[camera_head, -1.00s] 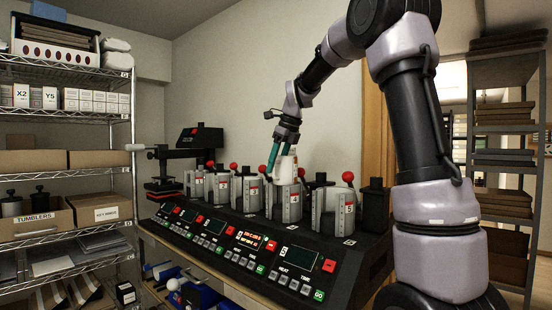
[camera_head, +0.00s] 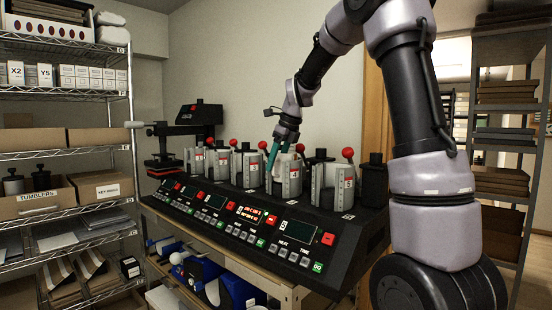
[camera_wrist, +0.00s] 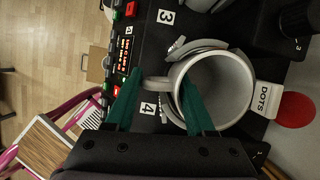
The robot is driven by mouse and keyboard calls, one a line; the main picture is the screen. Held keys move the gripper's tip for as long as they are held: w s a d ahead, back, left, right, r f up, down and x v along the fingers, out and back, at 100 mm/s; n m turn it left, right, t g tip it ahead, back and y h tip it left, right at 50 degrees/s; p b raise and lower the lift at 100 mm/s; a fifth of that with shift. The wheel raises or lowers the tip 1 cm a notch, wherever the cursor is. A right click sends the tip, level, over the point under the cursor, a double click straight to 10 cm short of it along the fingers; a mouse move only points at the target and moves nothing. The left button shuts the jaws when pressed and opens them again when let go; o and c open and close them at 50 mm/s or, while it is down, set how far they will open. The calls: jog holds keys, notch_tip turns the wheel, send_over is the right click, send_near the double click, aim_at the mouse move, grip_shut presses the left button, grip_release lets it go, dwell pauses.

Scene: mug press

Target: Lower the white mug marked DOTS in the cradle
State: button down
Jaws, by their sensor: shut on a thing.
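The white mug (camera_wrist: 223,62) shows from above in the wrist view, in the grey metal cradle (camera_wrist: 198,43) at the position marked 4. Its handle (camera_wrist: 155,83) points left, between my green fingers. A white tag reading DOTS (camera_wrist: 264,98) shows at its right side. My gripper (camera_wrist: 160,80) is shut on the mug at its handle side, with the right finger overlapping the rim. In the head view my gripper (camera_head: 272,160) is at the cradle (camera_head: 284,181) marked 4; the mug is mostly hidden there. How deep the mug sits is hard to tell.
The black press console (camera_head: 255,225) has several numbered cradles in a row, with red-knobbed levers (camera_head: 300,148) close behind. Another cradle (camera_head: 333,185), marked 5, stands just right. A heat press (camera_head: 190,135) stands at the far left end. Shelves (camera_head: 65,150) line the left wall.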

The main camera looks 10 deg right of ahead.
jog(key=shift+f, duration=0.1)
jog(key=shift+c, duration=0.8)
grip_release()
jog(key=v, duration=1)
jog(key=shift+r, duration=0.35)
jog(key=shift+s, duration=0.1)
jog(key=s+d+f+n+t, duration=0.1)
jog(key=s+f+n+t, duration=0.1)
jog(key=s+n, duration=0.9)
jog(key=s+d+f+n+t+h, duration=0.1)
jog(key=s+f+n+t, duration=0.1)
jog(key=s+n, duration=1)
jog(key=s+f, duration=0.1)
jog(key=s, duration=0.2)
jog(key=shift+s+d+f, duration=0.25)
jog(key=shift+d+f, duration=0.05)
jog(key=shift+d, duration=0.1)
